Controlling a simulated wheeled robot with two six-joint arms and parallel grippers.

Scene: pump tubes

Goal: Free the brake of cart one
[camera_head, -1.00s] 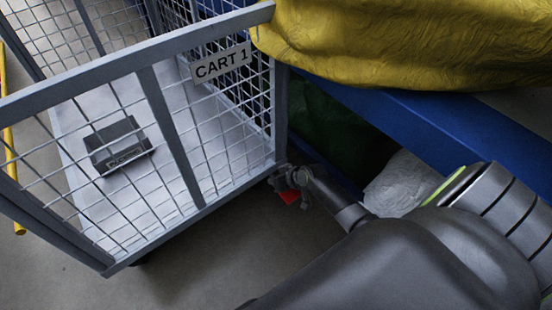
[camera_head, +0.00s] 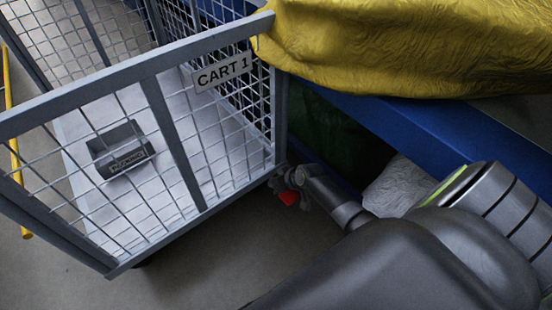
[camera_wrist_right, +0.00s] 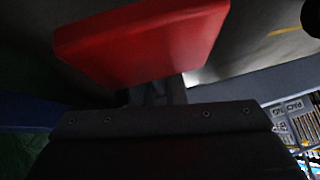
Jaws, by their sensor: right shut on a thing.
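A red brake pedal (camera_head: 289,198) shows low at the cart's right corner. In the right wrist view the red pedal (camera_wrist_right: 145,42) is large and close, just past the gripper's dark body. My right gripper (camera_head: 292,178) is at that corner, shut on the brake pedal; its fingertips are mostly hidden. My left gripper is in neither current view.
A dark grey box (camera_head: 121,148) lies on the cart's floor. A blue beam (camera_head: 440,125) under a yellow cover (camera_head: 410,45) runs close along the right, with a crumpled pale bag (camera_head: 397,187) below. A yellow pole (camera_head: 14,150) stands at the left. Grey floor in front is clear.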

